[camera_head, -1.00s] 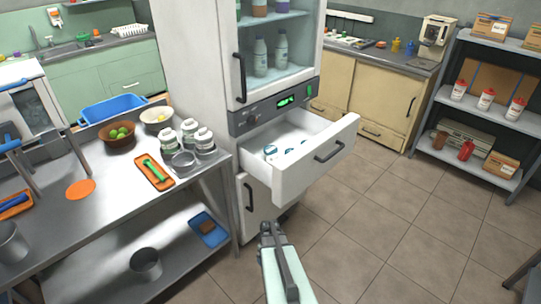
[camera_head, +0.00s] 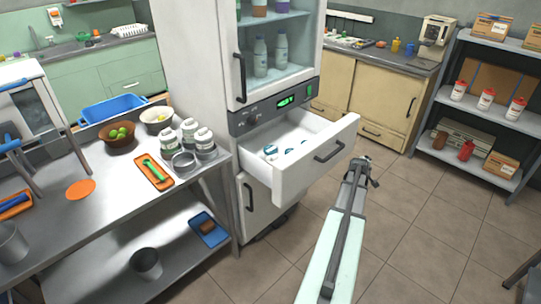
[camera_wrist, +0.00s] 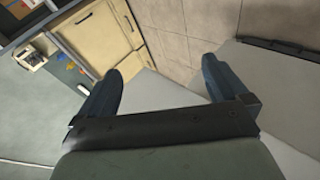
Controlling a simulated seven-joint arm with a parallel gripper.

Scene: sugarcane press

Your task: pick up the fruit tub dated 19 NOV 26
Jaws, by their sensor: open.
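The white drawer (camera_head: 330,165) below the glass-door fridge is pulled open. Several small white and teal-blue items, possibly tubs, lie inside it, such as one at its left (camera_head: 270,151) and one further back (camera_head: 303,144). No date can be read on any of them, so I cannot tell which is 19 NOV 26. My gripper (camera_head: 361,164) is in front of the drawer, to the right of its handle in the head view. In the wrist view my gripper (camera_wrist: 162,68) is open, its two dark fingers wide apart with nothing between them.
The drawer handle (camera_head: 329,152) sticks out near my gripper. A steel table (camera_head: 110,190) at left holds several white jars (camera_head: 190,133), bowls and an orange tray (camera_head: 153,172). A shelf rack (camera_head: 515,120) stands at right. The tiled floor (camera_head: 420,220) between is clear.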

